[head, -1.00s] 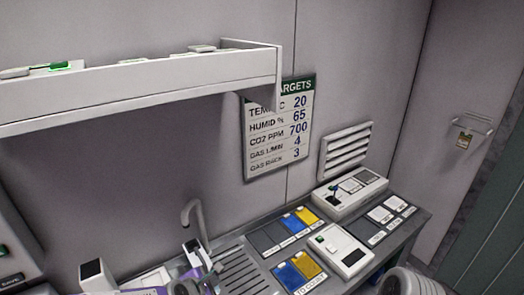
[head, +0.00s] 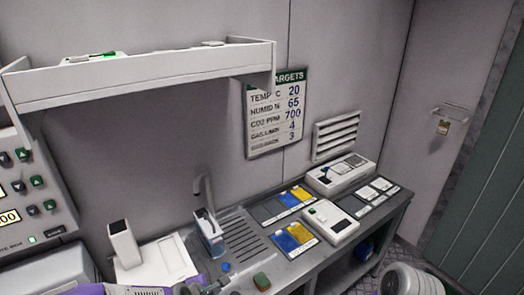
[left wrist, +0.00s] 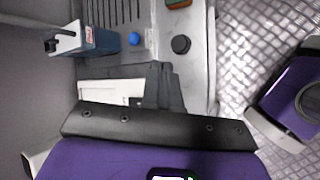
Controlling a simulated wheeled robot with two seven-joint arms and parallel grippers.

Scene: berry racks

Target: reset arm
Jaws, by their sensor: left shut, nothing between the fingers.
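My left gripper (head: 208,284) shows at the bottom edge of the head view, at the end of my purple arm and low over the front of the grey counter (head: 285,262). In the left wrist view its dark jaws (left wrist: 158,78) are shut and hold nothing. A blue and white device (head: 209,235) stands on the counter just beyond the gripper; it also shows in the left wrist view (left wrist: 95,41). My right gripper is not in view.
A white box device (head: 331,222) and blue and yellow pads (head: 295,237) lie to the right. A white shelf (head: 150,75) hangs above. Metal floor (left wrist: 235,60) lies beside the counter.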

